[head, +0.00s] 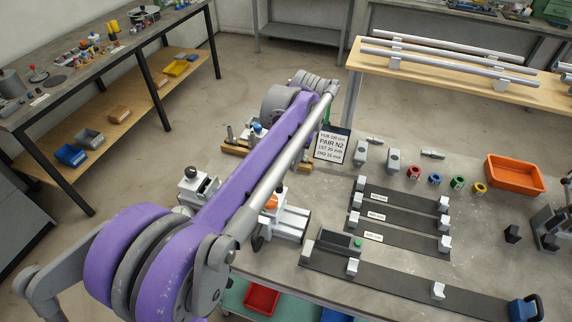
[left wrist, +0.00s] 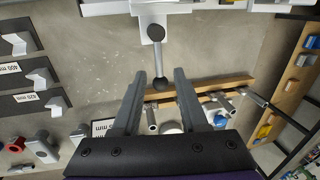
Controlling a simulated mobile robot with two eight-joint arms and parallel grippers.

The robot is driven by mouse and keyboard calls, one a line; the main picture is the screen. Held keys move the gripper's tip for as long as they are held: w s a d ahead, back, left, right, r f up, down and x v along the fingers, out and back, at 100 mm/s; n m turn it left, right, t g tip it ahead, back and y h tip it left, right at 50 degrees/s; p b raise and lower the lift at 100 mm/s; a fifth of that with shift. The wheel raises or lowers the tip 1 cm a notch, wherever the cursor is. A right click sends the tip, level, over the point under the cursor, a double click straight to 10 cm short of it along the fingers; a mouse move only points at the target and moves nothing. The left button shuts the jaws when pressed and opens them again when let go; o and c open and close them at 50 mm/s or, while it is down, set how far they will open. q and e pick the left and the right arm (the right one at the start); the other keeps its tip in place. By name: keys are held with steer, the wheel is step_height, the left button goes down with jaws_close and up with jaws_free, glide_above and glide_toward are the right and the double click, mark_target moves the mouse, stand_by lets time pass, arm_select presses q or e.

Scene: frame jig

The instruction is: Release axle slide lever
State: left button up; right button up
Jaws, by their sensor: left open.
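In the left wrist view, a grey lever (left wrist: 157,62) with a dark ball knob (left wrist: 163,84) extends from a white slide block (left wrist: 156,28). My left gripper (left wrist: 160,76) is open, its two dark fingers apart on either side of the knob. No contact with the knob shows, and the depth between them is hard to tell. In the head view my purple left arm covers this lever and the gripper. Which part is the axle slide is not labelled in view. My right gripper does not show in either view.
A wooden strip (left wrist: 238,82) with metal pins lies close to the fingers. In the head view, a white fixture with an orange knob (head: 271,202) and one with a black knob (head: 192,173) flank my arm. Dark gauge strips (head: 400,216) and an orange bin (head: 515,177) lie rightward.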

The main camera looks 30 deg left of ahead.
arm_select(q)
step_height(320, 180, up, 8)
steer(key=d, duration=0.1)
steer(key=shift+w+d+p, duration=0.2)
steer(key=shift+d+p, duration=0.05)
steer(key=shift+p, duration=0.05)
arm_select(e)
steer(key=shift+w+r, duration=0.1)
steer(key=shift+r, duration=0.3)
arm_select(q)
steer(key=shift+s+f, duration=0.1)
